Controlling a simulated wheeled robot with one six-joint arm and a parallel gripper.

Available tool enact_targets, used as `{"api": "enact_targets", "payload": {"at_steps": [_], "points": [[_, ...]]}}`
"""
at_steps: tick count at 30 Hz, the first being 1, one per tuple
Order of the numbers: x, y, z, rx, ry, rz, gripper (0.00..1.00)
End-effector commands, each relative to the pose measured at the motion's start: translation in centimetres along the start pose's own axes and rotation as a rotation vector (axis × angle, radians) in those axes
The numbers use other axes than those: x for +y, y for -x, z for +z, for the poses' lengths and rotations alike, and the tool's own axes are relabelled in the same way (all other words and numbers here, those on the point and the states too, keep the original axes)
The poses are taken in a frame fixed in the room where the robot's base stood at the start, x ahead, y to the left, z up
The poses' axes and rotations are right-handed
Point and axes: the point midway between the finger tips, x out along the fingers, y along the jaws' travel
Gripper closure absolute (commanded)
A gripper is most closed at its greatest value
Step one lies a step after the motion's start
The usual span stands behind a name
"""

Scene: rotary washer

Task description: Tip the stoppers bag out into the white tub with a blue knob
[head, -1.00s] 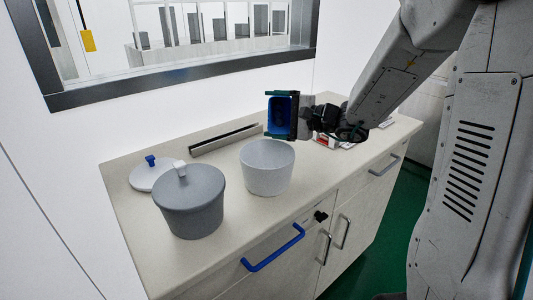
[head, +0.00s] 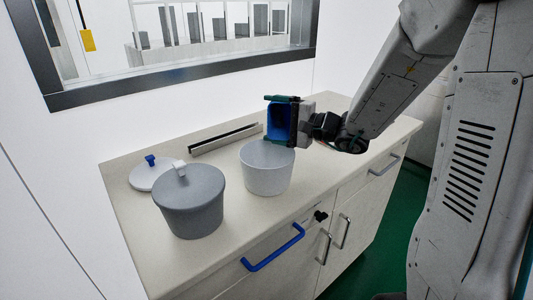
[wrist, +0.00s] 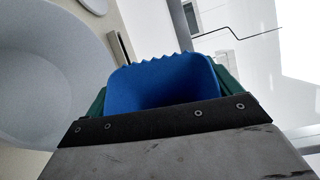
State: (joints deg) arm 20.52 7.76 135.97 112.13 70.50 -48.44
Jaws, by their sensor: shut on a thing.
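My gripper (head: 281,121) is shut on the blue stoppers bag (head: 279,124), with its green fingers on either side. The bag is tipped on its side, above and just behind the open white tub (head: 266,178). Its jagged-edged mouth shows in the wrist view (wrist: 165,85); I see no stoppers, and the inside is only partly visible. The tub also shows at the left of the wrist view (wrist: 45,75), and the part of its inside that I see looks empty. A white lid with a blue knob (head: 148,179) lies on the counter at the left.
A grey tub (head: 190,208) with a grey lid and white knob stands left of the white tub. A dark-topped rail (head: 225,139) lies along the wall behind. The counter front (head: 225,255) is clear; a blue handle (head: 273,250) sticks out below it.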

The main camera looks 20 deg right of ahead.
Motion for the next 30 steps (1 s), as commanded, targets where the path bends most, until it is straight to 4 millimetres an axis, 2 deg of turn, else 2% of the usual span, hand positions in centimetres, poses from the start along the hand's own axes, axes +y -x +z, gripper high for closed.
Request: {"api": "enact_targets", "payload": {"at_steps": [30], "points": [[-0.23,0.27,0.62,0.000,0.127,-0.052,0.32]]}}
